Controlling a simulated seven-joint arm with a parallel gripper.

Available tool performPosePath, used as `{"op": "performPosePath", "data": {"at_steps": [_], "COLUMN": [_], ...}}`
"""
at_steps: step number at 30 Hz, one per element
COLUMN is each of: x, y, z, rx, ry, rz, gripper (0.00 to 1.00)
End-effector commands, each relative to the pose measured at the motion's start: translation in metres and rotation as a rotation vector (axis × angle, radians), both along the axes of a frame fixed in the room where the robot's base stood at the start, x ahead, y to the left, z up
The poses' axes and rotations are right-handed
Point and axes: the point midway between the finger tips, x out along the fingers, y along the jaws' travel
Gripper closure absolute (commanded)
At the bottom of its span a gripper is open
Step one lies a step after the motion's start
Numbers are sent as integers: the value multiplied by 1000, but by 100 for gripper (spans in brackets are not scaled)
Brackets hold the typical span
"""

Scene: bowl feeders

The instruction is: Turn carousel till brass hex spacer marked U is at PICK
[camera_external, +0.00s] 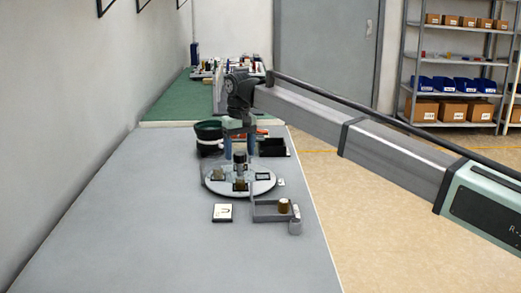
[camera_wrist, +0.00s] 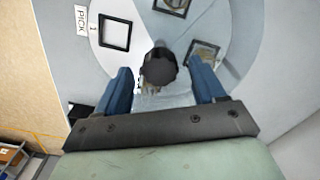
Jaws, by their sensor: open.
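The carousel (camera_external: 214,185) is a round grey disc with black-framed square nests and a dark centre knob (camera_external: 240,158). My gripper (camera_external: 239,156) is open, its blue fingers down on either side of the knob; the wrist view shows the knob (camera_wrist: 159,65) between the fingers (camera_wrist: 163,82). The PICK label (camera_wrist: 81,20) is beside an empty nest (camera_wrist: 115,33). A brass-coloured piece (camera_external: 240,185) sits at the disc's front, another (camera_external: 217,173) at its left. A brownish piece sits in a nest (camera_wrist: 203,50) in the wrist view. Letters on the pieces are unreadable.
A card marked U (camera_external: 222,212) lies in front of the carousel. A grey tray (camera_external: 264,217) at front right has a brass-brown cylinder (camera_external: 284,205) by it. The bench's near part is clear.

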Motion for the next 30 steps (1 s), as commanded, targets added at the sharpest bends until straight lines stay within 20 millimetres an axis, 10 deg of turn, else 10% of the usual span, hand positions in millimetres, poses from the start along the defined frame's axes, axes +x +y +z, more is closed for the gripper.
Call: {"op": "performPosePath", "data": {"at_steps": [10, 30], "x": [0, 0], "y": [0, 0], "z": [-3, -2], "rx": [0, -1], "ry": [0, 0], "rz": [0, 0], "gripper": [32, 96]}}
